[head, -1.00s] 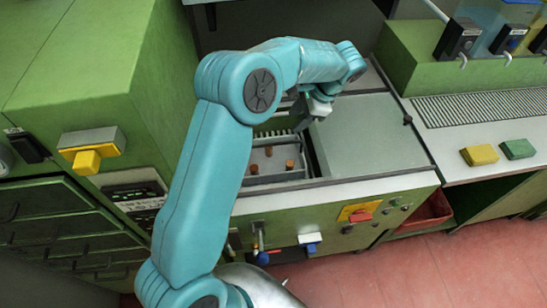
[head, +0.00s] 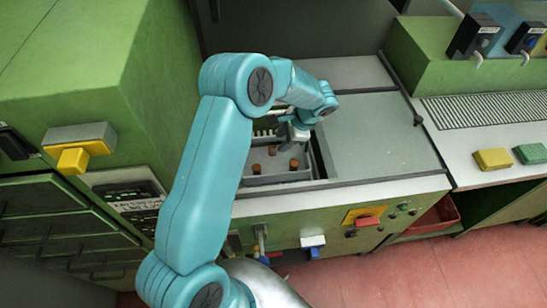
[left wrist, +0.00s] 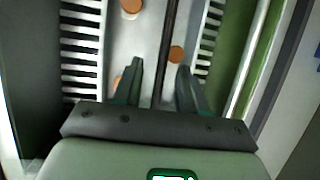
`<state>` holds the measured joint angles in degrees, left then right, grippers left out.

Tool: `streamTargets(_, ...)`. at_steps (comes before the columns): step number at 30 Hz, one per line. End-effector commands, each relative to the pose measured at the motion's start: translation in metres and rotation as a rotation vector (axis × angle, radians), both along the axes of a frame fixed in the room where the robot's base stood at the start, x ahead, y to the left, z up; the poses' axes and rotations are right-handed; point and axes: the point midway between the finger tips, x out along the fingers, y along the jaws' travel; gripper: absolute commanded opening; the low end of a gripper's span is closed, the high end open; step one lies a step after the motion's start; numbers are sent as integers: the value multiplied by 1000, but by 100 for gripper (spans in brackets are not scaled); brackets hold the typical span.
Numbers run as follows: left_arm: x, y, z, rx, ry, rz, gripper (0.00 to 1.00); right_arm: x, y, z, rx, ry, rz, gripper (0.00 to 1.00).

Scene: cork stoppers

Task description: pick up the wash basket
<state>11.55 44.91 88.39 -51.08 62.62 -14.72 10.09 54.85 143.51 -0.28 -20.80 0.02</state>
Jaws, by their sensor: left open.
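The wash basket (head: 276,180) is a grey, slatted container sunk in the opening of the green-and-grey unit. Several brown cork stoppers (head: 293,163) stand in it. In the left wrist view, its slatted side (left wrist: 82,50) shows, with round cork tops (left wrist: 176,54) on its pale floor. A dark bar (left wrist: 170,35), apparently the basket's handle, runs down between my fingers. My left gripper (head: 298,138) is open over the basket, and its fingers (left wrist: 158,82) lie on either side of the bar. I cannot tell whether they touch it. My right gripper is not in view.
A flat grey lid or worktop (head: 378,140) lies right of the opening. A tall green cabinet (head: 150,90) stands to the left. A yellow block (head: 492,159) and a green block (head: 530,153) lie on the right counter. A red bin (head: 437,215) sits below.

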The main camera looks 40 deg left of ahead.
Motion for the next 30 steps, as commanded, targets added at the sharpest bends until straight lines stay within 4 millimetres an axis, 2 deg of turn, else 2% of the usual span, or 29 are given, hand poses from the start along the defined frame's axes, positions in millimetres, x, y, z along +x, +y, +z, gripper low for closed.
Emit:
streamTargets(5, -7, 13, -22, -1, 6, 0, 42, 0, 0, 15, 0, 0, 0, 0)
streamTargets(9, -8, 19, -39, 0, 3, 1, 42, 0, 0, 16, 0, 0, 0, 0)
streamTargets(17, -8, 21, -43, 0, 1, 1, 42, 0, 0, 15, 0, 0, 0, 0)
streamTargets(21, -8, 21, -43, 0, 1, 1, 0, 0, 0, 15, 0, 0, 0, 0)
streamTargets(30, -8, 21, -43, 0, 1, 1, 0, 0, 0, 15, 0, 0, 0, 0)
